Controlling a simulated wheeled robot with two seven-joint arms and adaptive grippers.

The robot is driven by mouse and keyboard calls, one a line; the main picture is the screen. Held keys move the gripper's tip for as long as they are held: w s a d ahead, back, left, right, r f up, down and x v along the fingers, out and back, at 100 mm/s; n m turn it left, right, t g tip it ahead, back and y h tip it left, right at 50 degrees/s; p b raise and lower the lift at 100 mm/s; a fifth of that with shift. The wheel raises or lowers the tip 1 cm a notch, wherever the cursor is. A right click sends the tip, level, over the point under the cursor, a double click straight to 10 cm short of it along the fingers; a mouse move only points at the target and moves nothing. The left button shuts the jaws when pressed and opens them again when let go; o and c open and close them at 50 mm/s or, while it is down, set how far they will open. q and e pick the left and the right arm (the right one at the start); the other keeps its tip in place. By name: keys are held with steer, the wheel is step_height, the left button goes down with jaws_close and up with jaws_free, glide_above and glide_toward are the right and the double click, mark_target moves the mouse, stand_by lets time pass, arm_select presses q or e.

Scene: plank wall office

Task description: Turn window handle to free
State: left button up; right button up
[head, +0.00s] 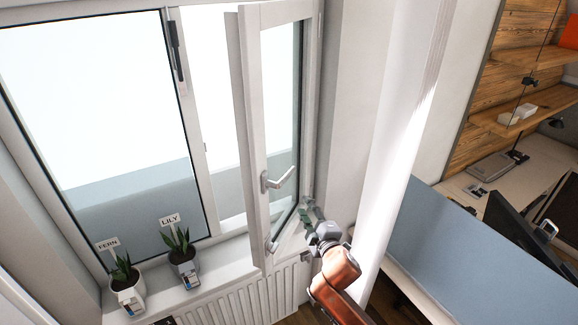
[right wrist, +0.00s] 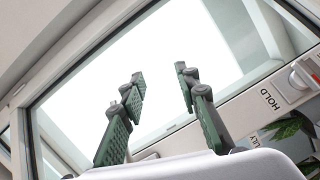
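The right window sash (head: 252,130) stands swung open into the room. Its white lever handle (head: 278,181) points up and to the right, with a smaller white fitting (head: 272,243) lower on the sash. My right gripper (head: 308,212) is below and right of the lever, close to the sash's lower part; I cannot tell whether it touches the frame. In the right wrist view its green-padded fingers (right wrist: 158,88) are apart with nothing between them; glass and pale frame lie beyond. A white fitting (right wrist: 297,80) beside the word HOLD is at the right edge there. My left gripper is not seen.
Two potted plants, labelled FERN (head: 127,285) and LILY (head: 183,262), stand on the sill left of the sash. A radiator (head: 235,300) is below. A white curtain (head: 400,120) hangs right of my right arm, with a blue panel (head: 480,255) and desk beyond.

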steer(key=n+t+y+p, duration=0.1)
steer(key=n, duration=0.1)
glide_toward(289, 172)
steer(key=w+f, duration=0.1)
steer(key=w, duration=0.1)
steer(key=x, duration=0.2)
steer(key=p+x, duration=0.1)
steer(key=x, duration=0.5)
steer(key=shift+a+p, duration=0.3)
steer(key=shift+a, duration=0.1)
steer(key=shift+c, duration=0.6)
jaws_close()
